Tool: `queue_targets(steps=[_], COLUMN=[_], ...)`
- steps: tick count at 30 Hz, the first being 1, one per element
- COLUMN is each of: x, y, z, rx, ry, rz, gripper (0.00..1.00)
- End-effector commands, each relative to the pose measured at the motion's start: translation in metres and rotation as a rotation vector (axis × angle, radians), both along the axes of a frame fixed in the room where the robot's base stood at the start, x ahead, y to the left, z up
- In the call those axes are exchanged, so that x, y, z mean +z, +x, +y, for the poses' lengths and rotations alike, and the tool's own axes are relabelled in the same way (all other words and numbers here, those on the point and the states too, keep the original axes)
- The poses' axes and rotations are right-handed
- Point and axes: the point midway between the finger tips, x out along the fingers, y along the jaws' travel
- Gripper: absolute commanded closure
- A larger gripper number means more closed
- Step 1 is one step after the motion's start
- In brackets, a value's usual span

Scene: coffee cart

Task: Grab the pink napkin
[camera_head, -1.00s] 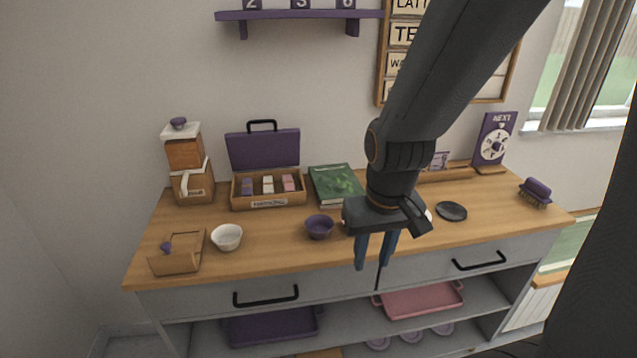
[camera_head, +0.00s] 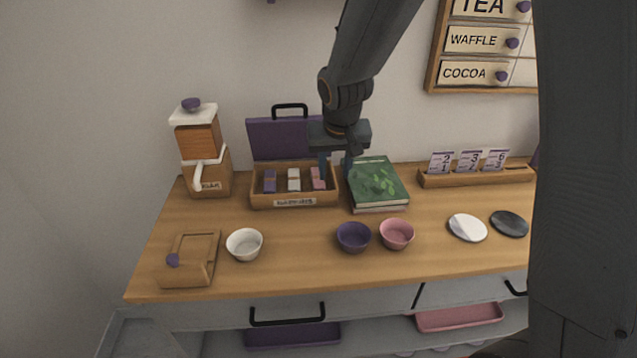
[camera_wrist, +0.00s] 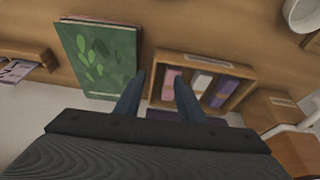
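The pink napkin (camera_head: 318,178) stands in the right compartment of a wooden napkin box (camera_head: 294,203) with a raised purple lid (camera_head: 278,138). It also shows in the wrist view (camera_wrist: 169,84), partly behind a finger. My gripper (camera_head: 335,181) is open and empty, pointing down at the box's right end. In the head view one finger overlaps the pink napkin and the other is over the gap beside the book. In the wrist view the fingertips (camera_wrist: 160,76) straddle the box's end wall. I cannot tell their height above the napkin.
A white napkin (camera_head: 293,179) and a purple napkin (camera_head: 270,181) stand in the same box. A green book (camera_head: 377,183) lies close on the right. A bean dispenser (camera_head: 203,150) stands left. Bowls, including a purple one (camera_head: 353,238), are in front; the counter between is clear.

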Motion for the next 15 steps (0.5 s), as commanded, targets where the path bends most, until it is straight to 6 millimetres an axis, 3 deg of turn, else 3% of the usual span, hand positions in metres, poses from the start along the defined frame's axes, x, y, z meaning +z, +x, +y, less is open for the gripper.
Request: queue_targets(steps=[1,5,15], x=[-0.004,-0.007,-0.031], y=[0.014,0.035,0.048], z=[0.015,0.033,0.033], rx=[0.01,0.014,0.008], ry=[0.003,0.012,0.014], rz=[-0.015,-0.042,-0.046], gripper=[0.64,0.64,0.64])
